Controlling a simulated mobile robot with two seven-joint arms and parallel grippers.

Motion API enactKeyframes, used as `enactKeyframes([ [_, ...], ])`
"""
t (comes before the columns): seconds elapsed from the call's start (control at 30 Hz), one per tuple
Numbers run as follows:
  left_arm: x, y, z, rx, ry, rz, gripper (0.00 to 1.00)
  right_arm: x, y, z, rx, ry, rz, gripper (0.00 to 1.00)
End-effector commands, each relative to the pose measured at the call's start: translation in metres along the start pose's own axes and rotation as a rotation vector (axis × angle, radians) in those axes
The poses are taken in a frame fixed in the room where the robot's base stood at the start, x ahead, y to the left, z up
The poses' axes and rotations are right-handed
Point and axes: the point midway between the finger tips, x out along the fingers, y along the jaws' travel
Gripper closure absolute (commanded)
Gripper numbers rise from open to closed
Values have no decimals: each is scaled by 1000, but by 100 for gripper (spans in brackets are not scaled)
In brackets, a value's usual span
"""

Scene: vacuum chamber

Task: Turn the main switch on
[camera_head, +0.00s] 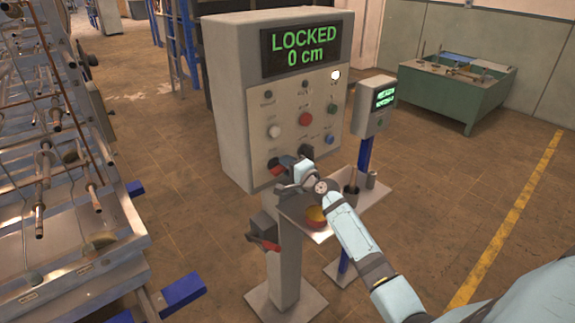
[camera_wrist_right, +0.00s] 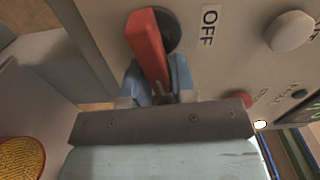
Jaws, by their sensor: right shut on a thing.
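The control cabinet (camera_head: 240,120) stands in the middle of the head view, its display reading "LOCKED 0 cm". The main switch, a red handle on a dark round base, sits low on the panel's left side. It shows closely in the right wrist view (camera_wrist_right: 147,45), beside a label reading "OFF" (camera_wrist_right: 209,27). My right gripper (camera_head: 284,172) is at the switch. In the wrist view its two blue-grey fingers (camera_wrist_right: 158,82) are shut on the red handle, one on each side. In the head view my gripper partly hides the switch. My left gripper is not in view.
Several knobs and buttons, including a red button (camera_head: 306,119), sit near the switch. A small display box (camera_head: 374,105) is on a blue post.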

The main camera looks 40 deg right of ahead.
Motion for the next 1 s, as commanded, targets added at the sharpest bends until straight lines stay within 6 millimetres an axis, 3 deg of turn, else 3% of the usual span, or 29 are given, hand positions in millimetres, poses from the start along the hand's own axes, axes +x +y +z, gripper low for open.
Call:
enactKeyframes([
  [1.0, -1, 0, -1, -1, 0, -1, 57, -1, 8, 5, 102, -9, 11, 99],
])
